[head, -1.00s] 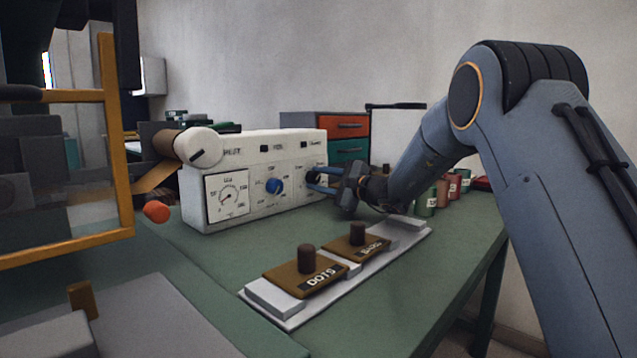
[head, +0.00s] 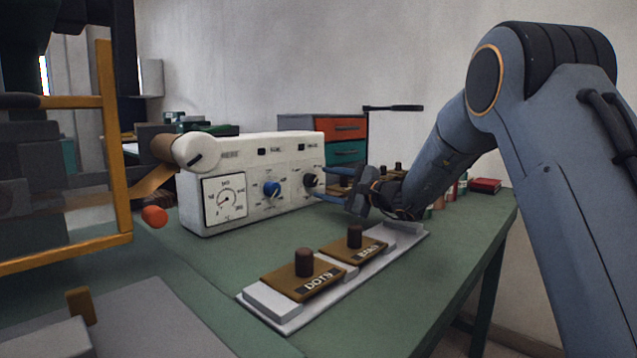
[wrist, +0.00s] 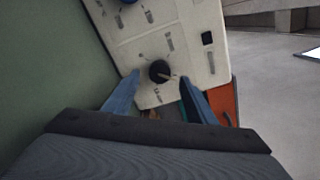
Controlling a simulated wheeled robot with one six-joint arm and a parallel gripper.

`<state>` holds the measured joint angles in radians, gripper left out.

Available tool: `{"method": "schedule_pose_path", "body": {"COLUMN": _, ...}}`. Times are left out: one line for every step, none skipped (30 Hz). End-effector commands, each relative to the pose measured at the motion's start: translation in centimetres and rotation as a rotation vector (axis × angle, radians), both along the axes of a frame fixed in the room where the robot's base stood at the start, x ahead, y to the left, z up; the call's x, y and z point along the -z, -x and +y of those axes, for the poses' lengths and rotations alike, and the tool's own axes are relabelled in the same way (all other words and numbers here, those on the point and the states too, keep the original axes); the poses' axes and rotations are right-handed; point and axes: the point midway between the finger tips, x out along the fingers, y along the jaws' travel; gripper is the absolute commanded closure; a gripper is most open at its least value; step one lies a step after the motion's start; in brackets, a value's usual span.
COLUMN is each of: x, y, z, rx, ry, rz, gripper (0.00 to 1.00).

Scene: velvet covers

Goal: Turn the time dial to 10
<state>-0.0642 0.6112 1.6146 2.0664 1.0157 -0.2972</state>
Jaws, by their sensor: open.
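A white control box (head: 215,168) stands on the green table in the head view. Its front has a round gauge (head: 226,199), a blue dial (head: 271,189) and a black dial (head: 310,180); the labels are too small to tell which is the time dial. My gripper (head: 322,182) is open and empty, just right of the black dial and apart from it. In the wrist view the black dial (wrist: 159,71) with a pale pointer mark shows between my two blue fingertips (wrist: 159,82). The blue dial is partly cut off at the top there.
Two brown blocks with pegs (head: 305,280) sit on a pale tray (head: 290,324) in front of the box. A drawer unit (head: 345,128) stands behind it. A yellow frame (head: 112,150) is at the left. Several small jars stand beyond my arm.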

Motion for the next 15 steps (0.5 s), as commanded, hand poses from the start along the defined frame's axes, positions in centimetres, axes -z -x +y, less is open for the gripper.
{"method": "schedule_pose_path", "body": {"x": -0.1, "y": 0.5, "z": -0.8, "rx": 0.002, "ry": -0.001, "rz": 0.001, "gripper": 0.49}}
{"method": "schedule_pose_path", "body": {"x": -0.1, "y": 0.8, "z": -1.1, "rx": 0.003, "ry": 0.000, "rz": 0.001, "gripper": 0.49}}
{"method": "schedule_pose_path", "body": {"x": 0.0, "y": 1.1, "z": -1.5, "rx": 0.002, "ry": 0.000, "rz": 0.002, "gripper": 0.49}}
{"method": "schedule_pose_path", "body": {"x": 0.0, "y": 1.3, "z": -1.8, "rx": 0.002, "ry": 0.000, "rz": 0.002, "gripper": 0.49}}
{"method": "schedule_pose_path", "body": {"x": -0.1, "y": 1.5, "z": -2.0, "rx": 0.001, "ry": -0.001, "rz": 0.001, "gripper": 0.49}}
{"method": "schedule_pose_path", "body": {"x": -0.1, "y": 1.7, "z": -2.3, "rx": 0.001, "ry": 0.000, "rz": 0.000, "gripper": 0.49}}
{"method": "schedule_pose_path", "body": {"x": 0.0, "y": 1.8, "z": -2.4, "rx": 0.001, "ry": 0.000, "rz": 0.000, "gripper": 0.49}}
{"method": "schedule_pose_path", "body": {"x": 0.0, "y": 1.9, "z": -2.6, "rx": 0.002, "ry": 0.001, "rz": 0.001, "gripper": 0.49}}
{"method": "schedule_pose_path", "body": {"x": 0.0, "y": 2.0, "z": -2.7, "rx": 0.001, "ry": 0.000, "rz": 0.000, "gripper": 0.49}}
{"method": "schedule_pose_path", "body": {"x": 0.0, "y": 2.1, "z": -2.7, "rx": 0.001, "ry": 0.000, "rz": 0.000, "gripper": 0.49}}
{"method": "schedule_pose_path", "body": {"x": 0.0, "y": 2.1, "z": -2.8, "rx": 0.001, "ry": 0.000, "rz": 0.000, "gripper": 0.49}}
{"method": "schedule_pose_path", "body": {"x": 0.0, "y": 2.1, "z": -2.8, "rx": 0.001, "ry": 0.000, "rz": 0.000, "gripper": 0.49}}
{"method": "schedule_pose_path", "body": {"x": 0.0, "y": 2.1, "z": -2.8, "rx": 0.001, "ry": 0.000, "rz": 0.000, "gripper": 0.49}}
{"method": "schedule_pose_path", "body": {"x": 0.0, "y": 2.1, "z": -2.8, "rx": 0.001, "ry": 0.000, "rz": 0.000, "gripper": 0.49}}
{"method": "schedule_pose_path", "body": {"x": 0.0, "y": 2.1, "z": -2.8, "rx": 0.001, "ry": 0.000, "rz": 0.000, "gripper": 0.49}}
